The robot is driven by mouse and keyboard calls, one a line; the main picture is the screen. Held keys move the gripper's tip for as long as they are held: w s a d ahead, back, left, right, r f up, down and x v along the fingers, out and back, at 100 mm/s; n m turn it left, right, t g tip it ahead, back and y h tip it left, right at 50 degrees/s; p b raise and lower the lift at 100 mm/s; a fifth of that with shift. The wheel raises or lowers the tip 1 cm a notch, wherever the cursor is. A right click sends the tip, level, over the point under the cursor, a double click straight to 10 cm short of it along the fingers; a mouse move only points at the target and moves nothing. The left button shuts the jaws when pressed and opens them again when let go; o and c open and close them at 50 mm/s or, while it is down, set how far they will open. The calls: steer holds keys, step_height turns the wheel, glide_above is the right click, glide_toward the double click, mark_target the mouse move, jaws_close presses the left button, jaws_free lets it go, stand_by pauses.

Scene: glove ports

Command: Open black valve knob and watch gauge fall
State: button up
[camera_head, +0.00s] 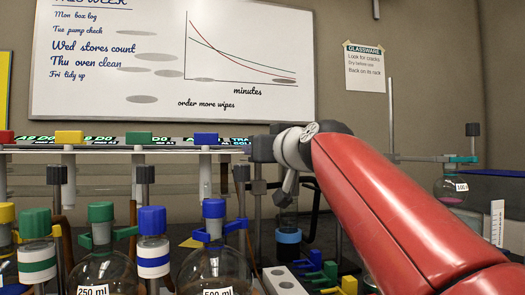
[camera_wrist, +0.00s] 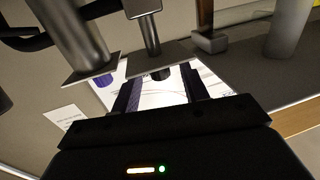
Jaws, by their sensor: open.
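My red arm (camera_head: 405,205) reaches in from the right in the head view, its grey wrist end above the bench beside the manifold (camera_head: 170,148). In the wrist view my gripper (camera_wrist: 162,85) is open, its two dark fingers apart with the whiteboard showing between them. A small dark round part (camera_wrist: 160,73) shows near the fingertips, under a grey plate; I cannot tell if it is the black valve knob. Red, yellow (camera_head: 69,137), green (camera_head: 138,137) and blue (camera_head: 206,138) knobs line the manifold. I cannot make out a black knob among them, nor a gauge.
Flasks with green (camera_head: 100,212) and blue (camera_head: 214,208) caps crowd the front left. A dark vessel with a blue band (camera_head: 288,236) stands below my wrist. A flask with pink liquid (camera_head: 450,188) is at the right. Grey cylinders (camera_wrist: 78,35) stand close to the fingers.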

steer(key=b+v, duration=0.3)
steer(key=v, duration=0.4)
steer(key=shift+s, duration=0.3)
steer(key=shift+s+d, duration=0.1)
